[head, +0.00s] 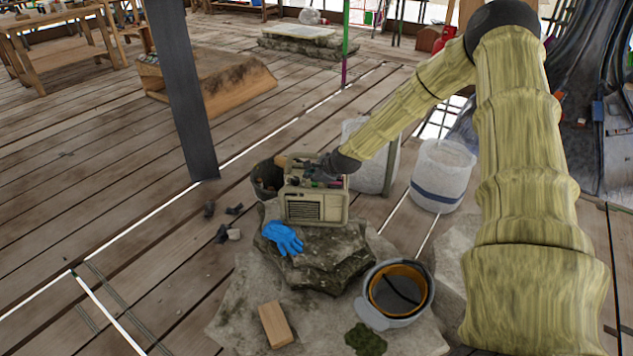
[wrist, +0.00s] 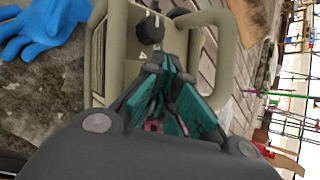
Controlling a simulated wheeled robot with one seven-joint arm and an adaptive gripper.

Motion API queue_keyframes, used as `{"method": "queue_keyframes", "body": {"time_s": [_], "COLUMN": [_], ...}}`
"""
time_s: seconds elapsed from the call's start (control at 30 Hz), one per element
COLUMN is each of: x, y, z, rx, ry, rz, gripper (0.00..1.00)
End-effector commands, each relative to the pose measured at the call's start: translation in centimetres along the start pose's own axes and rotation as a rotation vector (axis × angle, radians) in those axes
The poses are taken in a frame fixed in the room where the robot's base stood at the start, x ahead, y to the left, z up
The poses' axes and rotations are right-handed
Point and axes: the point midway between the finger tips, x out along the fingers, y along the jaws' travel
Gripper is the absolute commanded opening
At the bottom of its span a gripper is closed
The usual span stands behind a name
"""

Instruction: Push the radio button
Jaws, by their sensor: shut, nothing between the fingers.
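The radio (head: 316,207) is a beige box with a speaker grille on its front, upright on a stone block in the head view. In the wrist view its beige casing (wrist: 115,40) fills the upper middle, with a black knob (wrist: 150,30) and a side handle. My gripper (head: 318,177) is at the top of the radio, reaching in from the right. In the wrist view my gripper (wrist: 172,75) is shut, with teal pads and nothing held. Its tips are close to the knob; I cannot tell whether they touch. The button is not clearly visible.
A blue glove (head: 283,238) lies on the stone (head: 325,265) beside the radio. A dark bucket (head: 266,180) stands behind it, and pale containers (head: 442,175) stand right. A grey-orange pot (head: 398,292) and a wooden block (head: 275,325) sit in front. Open plank floor lies left.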

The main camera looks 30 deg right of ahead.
Motion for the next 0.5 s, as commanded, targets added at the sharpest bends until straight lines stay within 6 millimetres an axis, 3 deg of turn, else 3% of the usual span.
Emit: {"method": "queue_keyframes", "body": {"time_s": [0.5], "x": [-3.0], "y": [-2.2], "z": [2.2], "rx": [0.001], "ry": [-0.001], "rz": [0.000], "gripper": [0.00]}}
